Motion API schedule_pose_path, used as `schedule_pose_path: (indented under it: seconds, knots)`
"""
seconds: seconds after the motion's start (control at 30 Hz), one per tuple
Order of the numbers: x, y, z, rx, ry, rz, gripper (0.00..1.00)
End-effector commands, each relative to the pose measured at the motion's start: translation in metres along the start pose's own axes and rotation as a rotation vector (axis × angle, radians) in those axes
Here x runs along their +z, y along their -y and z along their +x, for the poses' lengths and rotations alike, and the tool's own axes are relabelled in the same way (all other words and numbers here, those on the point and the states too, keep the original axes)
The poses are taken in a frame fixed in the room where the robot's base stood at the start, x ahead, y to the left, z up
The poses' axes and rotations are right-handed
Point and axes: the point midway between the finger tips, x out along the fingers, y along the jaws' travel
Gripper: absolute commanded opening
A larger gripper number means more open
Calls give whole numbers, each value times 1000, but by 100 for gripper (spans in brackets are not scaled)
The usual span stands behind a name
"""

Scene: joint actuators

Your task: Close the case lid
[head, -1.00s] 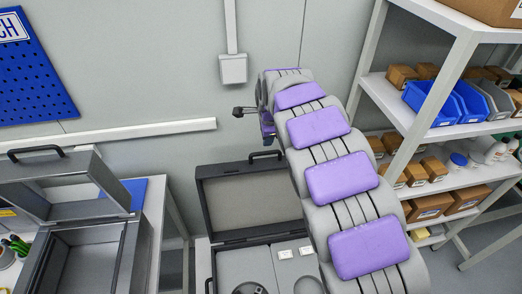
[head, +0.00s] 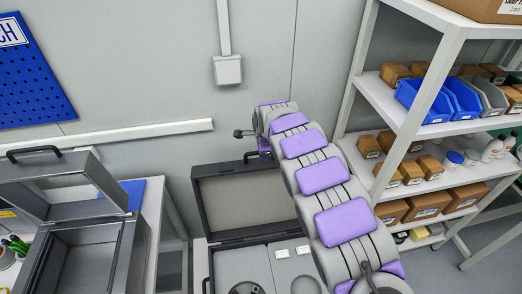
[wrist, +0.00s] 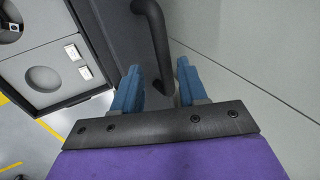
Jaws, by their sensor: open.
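The grey case (head: 240,262) stands open at lower centre in the head view, its lid (head: 240,200) upright at the back. A dark handle (head: 252,155) is on the lid's top edge. In the wrist view the case interior (wrist: 45,75) shows at left and the dark handle (wrist: 155,40) at upper centre. My gripper (wrist: 158,65) is open, with blue fingers to either side of the handle's lower end. Whether they touch it I cannot tell. In the head view the gripper is mostly hidden by my arm, beside the lid's top edge.
A second open metal case (head: 75,255) stands on the table at left. A shelf (head: 410,135) with boxes and blue bins stands at right. The wall (head: 180,70) is close behind the lid. Two small labelled pieces (wrist: 78,60) lie in the case.

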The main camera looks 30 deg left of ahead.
Motion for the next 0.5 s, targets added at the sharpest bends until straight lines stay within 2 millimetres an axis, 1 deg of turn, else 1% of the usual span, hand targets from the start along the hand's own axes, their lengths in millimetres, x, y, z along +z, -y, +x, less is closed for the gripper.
schedule_pose_path:
  seconds: [0.17,0.3,0.5]
  knots:
    - [8,5,6,1,-3,-6,42]
    - [10,5,7,3,-4,-6,30]
    - [6,3,4,1,-1,-5,11]
